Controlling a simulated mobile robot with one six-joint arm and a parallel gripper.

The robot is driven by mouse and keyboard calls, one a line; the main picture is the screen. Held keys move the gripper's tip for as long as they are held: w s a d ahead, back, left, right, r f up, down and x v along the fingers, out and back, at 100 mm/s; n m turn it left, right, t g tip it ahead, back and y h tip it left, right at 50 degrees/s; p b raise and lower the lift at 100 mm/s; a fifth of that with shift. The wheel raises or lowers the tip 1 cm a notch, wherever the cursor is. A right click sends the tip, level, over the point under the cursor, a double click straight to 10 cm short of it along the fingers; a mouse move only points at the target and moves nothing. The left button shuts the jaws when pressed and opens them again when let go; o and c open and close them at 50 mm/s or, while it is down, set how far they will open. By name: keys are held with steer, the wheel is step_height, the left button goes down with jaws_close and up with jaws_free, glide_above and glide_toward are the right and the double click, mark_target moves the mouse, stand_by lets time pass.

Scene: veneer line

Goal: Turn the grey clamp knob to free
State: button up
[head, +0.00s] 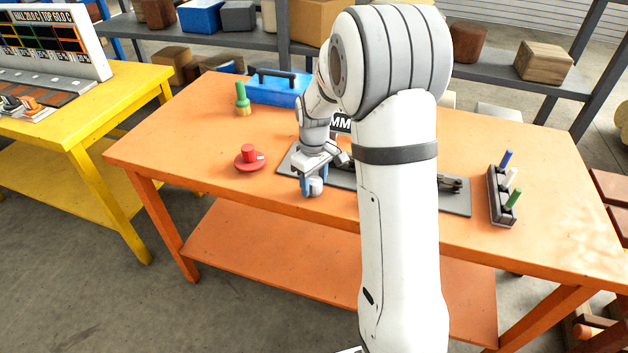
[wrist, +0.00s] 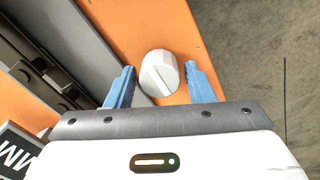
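The grey clamp knob (wrist: 159,76) is a light, faceted round knob with a dark line across its face. In the wrist view it lies between my gripper's two blue fingers (wrist: 160,85), with a gap on both sides. My gripper is open around it and not touching it. In the head view my gripper (head: 313,186) points down at the front edge of the orange table (head: 210,115), and the knob (head: 316,187) shows partly behind the fingers. The line on the knob runs diagonally in the wrist view.
A grey plate with a dark rail (head: 456,207) lies beside the knob, partly hidden by my arm. A red knob on a disc (head: 249,155) is to the left. A rack with pens (head: 500,205) is at the right. A blue toolbox (head: 275,90) stands behind.

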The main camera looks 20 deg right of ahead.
mark_target(314, 181)
steer(key=shift+o, duration=0.8)
step_height(314, 181, up, 8)
steer(key=shift+f, duration=0.2)
steer(key=shift+r, duration=0.1)
steer(key=shift+s+r, duration=0.25)
steer(key=s+r+m+t, duration=0.1)
steer(key=s+r+m, duration=0.1)
steer(key=s, duration=1)
steer(key=s+a+r+m+t, duration=0.1)
steer(key=s+m, duration=0.3)
steer(key=s, duration=0.8)
steer(key=shift+s+r+t, duration=0.2)
steer(key=shift+r+t, duration=0.1)
steer(key=shift+r, duration=0.3)
